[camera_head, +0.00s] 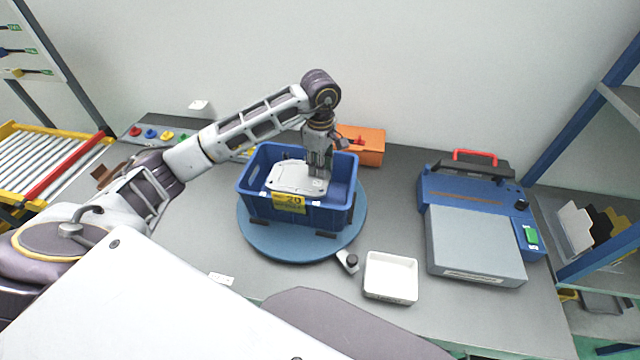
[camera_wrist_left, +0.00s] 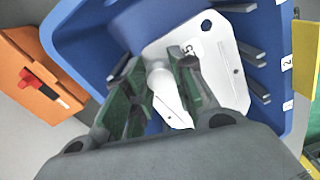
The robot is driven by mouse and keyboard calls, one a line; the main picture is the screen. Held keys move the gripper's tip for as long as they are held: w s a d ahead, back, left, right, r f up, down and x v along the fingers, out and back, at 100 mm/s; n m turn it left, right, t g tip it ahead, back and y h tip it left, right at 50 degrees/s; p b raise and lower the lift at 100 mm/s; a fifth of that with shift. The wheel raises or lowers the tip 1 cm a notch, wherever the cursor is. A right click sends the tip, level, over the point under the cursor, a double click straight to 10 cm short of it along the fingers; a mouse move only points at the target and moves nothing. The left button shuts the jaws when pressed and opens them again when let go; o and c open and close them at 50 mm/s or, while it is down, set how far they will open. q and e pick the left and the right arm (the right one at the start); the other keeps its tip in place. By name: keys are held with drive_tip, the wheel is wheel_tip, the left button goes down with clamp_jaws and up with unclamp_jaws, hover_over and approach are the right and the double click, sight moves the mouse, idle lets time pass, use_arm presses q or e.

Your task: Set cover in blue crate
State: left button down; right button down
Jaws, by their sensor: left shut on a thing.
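The blue crate (camera_head: 342,212) stands on a round blue turntable (camera_head: 268,243) in the middle of the table, with a yellow label on its front. The cover (camera_head: 294,178), a light grey-white plate with holes, is inside the crate's opening. My left gripper (camera_head: 319,174) reaches down into the crate from above and is shut on the cover. In the left wrist view the fingers (camera_wrist_left: 160,95) close around a raised part of the cover (camera_wrist_left: 222,72), with the crate wall (camera_wrist_left: 66,38) around it. Whether the cover touches the crate floor I cannot tell. My right gripper is not in view.
An orange box (camera_head: 371,150) stands behind the crate. A white tray (camera_head: 390,278) lies at front right, near a small black-knobbed part (camera_head: 348,261). A blue and grey machine (camera_head: 474,240) stands at right. The table left of the turntable is mostly clear.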

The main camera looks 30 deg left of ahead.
use_arm(q)
drive_tip(key=shift+f+p, duration=0.35)
drive_tip(key=shift+f, duration=2.1)
drive_tip(key=shift+f, duration=0.1)
drive_tip(key=shift+f+p, duration=0.4)
drive_tip(key=shift+f, duration=1.45)
drive_tip(key=c, duration=1.2)
unclamp_jaws()
drive_tip(key=shift+r+b, duration=1.25)
drive_tip(key=shift+r, duration=4.75)
